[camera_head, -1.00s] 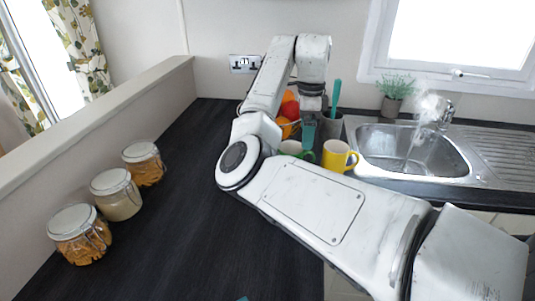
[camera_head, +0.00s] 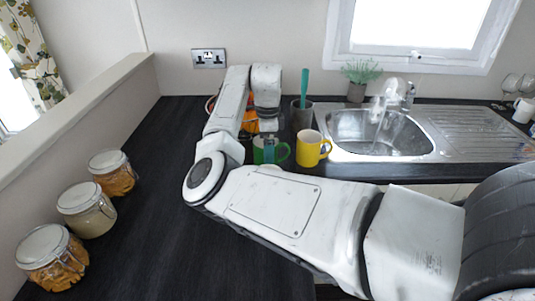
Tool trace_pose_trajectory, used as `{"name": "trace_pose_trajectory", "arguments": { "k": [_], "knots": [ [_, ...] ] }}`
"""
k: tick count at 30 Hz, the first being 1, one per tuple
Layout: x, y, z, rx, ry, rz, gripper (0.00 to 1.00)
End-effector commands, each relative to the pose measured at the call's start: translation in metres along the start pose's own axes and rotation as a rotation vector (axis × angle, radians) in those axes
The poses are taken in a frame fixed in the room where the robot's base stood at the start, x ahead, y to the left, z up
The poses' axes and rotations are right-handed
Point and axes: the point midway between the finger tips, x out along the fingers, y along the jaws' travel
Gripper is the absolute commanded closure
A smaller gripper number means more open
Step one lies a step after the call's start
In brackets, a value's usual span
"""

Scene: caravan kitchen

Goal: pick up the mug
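A green mug (camera_head: 257,154) stands on the dark counter, partly hidden by my arm and gripper. Its handle points right. A yellow mug (camera_head: 312,148) stands upright just to its right, with its handle also to the right. My gripper (camera_head: 268,152) points down at the green mug, its teal finger overlapping the mug. I cannot tell whether it touches the mug or whether the fingers are open or shut. A white mug (camera_head: 523,109) stands at the far right, beyond the sink.
A fruit bowl (camera_head: 210,104) is mostly hidden behind my arm. A grey holder (camera_head: 302,115) with a teal utensil stands behind the mugs. The sink (camera_head: 345,128) lies to the right, with a potted plant (camera_head: 359,77) behind. Several jars (camera_head: 87,209) line the left; the counter between is clear.

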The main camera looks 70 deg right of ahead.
Motion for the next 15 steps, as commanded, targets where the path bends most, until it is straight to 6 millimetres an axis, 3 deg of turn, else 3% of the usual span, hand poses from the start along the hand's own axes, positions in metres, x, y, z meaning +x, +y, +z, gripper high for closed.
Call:
{"name": "trace_pose_trajectory", "arguments": {
  "k": [4, 12, 15],
  "knots": [
    [0.015, 0.001, 0.000, 0.000, 0.000, 0.001, 0.00],
    [0.018, 0.001, 0.000, 0.000, 0.000, 0.000, 0.00],
    [0.017, 0.001, 0.000, 0.000, 0.000, 0.000, 0.10]
  ]
}}
